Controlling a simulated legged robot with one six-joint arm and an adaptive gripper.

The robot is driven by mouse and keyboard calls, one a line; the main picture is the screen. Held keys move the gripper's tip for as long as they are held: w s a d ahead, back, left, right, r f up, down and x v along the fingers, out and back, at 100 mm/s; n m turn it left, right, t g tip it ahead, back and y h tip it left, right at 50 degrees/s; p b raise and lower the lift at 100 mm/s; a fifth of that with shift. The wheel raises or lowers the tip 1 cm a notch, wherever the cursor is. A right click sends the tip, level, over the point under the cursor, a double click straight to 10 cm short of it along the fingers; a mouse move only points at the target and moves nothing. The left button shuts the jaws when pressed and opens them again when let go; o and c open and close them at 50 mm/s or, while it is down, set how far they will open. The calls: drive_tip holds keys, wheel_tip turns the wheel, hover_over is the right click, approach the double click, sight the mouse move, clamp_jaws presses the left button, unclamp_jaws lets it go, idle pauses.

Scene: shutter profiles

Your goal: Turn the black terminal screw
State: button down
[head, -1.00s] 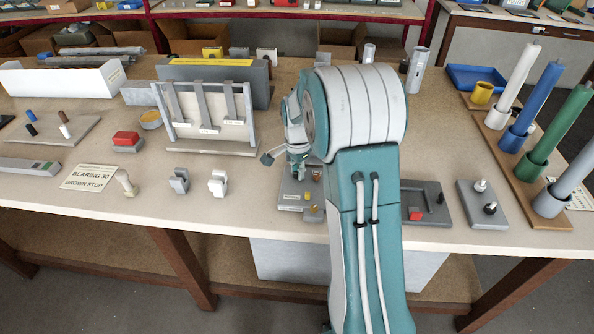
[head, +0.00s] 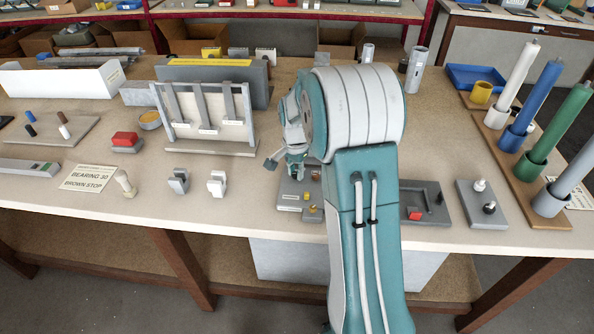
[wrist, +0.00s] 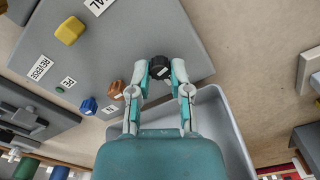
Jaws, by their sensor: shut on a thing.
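The black terminal screw (wrist: 160,68) is a short round knob with a small white mark on its side, near the edge of a grey panel (wrist: 120,45) in the wrist view. My gripper (wrist: 161,75) is shut on it, one fingertip on each side. In the head view my gripper (head: 297,172) points down over the small grey panel (head: 288,197). The black screw cannot be made out there.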

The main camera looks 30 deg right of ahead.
drive_tip(key=n, duration=0.7)
drive_tip(key=shift+a, duration=0.25)
drive_tip(key=n, duration=0.4)
drive_tip(key=shift+f, duration=0.1)
drive_tip(key=n, duration=0.4)
drive_tip(key=shift+n, duration=0.3)
drive_tip(key=n, duration=0.3)
drive_tip(key=shift+s+d+n, duration=0.1)
drive_tip(key=shift+n, duration=0.2)
drive_tip(key=n, duration=0.3)
drive_tip(key=shift+n, duration=0.3)
drive_tip(key=n, duration=0.3)
drive_tip(key=shift+n, duration=2.1)
